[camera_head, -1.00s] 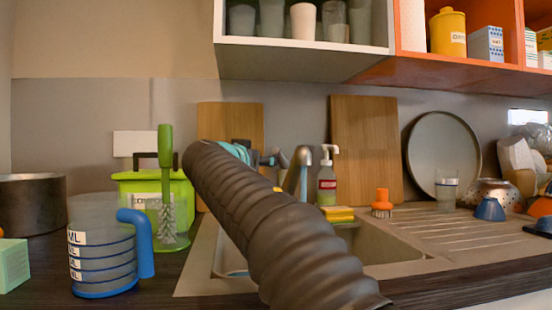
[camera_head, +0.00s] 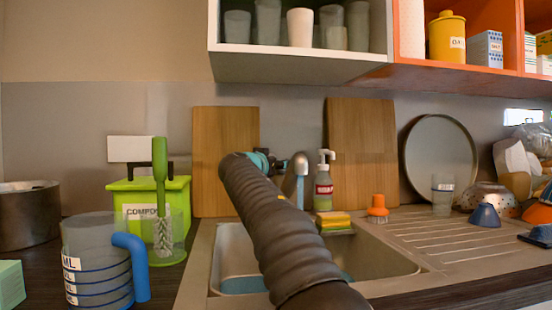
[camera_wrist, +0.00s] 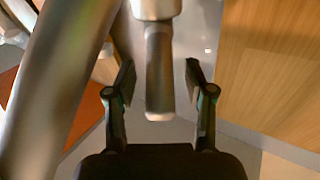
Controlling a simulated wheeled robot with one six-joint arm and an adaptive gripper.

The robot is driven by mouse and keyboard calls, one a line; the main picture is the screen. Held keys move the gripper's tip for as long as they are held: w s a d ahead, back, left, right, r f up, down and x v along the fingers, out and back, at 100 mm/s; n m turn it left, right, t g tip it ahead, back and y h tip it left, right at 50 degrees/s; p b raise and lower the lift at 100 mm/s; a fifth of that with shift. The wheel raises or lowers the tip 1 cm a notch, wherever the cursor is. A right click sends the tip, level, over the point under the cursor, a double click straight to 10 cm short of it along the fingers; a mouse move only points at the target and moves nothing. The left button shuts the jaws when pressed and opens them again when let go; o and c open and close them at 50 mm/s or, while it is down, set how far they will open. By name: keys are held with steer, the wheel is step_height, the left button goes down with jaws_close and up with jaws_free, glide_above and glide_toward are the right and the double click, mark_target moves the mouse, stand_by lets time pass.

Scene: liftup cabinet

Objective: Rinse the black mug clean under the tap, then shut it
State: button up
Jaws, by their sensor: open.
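The metal tap (camera_head: 297,178) stands behind the sink (camera_head: 232,258). In the wrist view, a grey metal lever (camera_wrist: 159,75), apparently the tap handle, lies between the two fingers of my gripper (camera_wrist: 160,82). The fingers are open, with a gap on each side of the lever. A thick metal tube, likely the tap spout (camera_wrist: 62,75), runs along the left of that view. In the head view, my gripper (camera_head: 278,161) is beside the top of the tap, partly hidden by my arm. I cannot make out the black mug. No water stream is visible.
A soap bottle (camera_head: 323,185) and sponge (camera_head: 333,220) stand behind the sink. A measuring jug (camera_head: 98,265), green compost bin (camera_head: 178,190) and brush (camera_head: 161,190) stand left. An orange brush (camera_head: 377,208) is right. A shelf (camera_head: 300,64) hangs above.

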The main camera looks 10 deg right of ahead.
steer(key=shift+w+d, duration=0.25)
steer(key=shift+w, duration=0.15)
jaws_close()
steer(key=shift+r, duration=0.1)
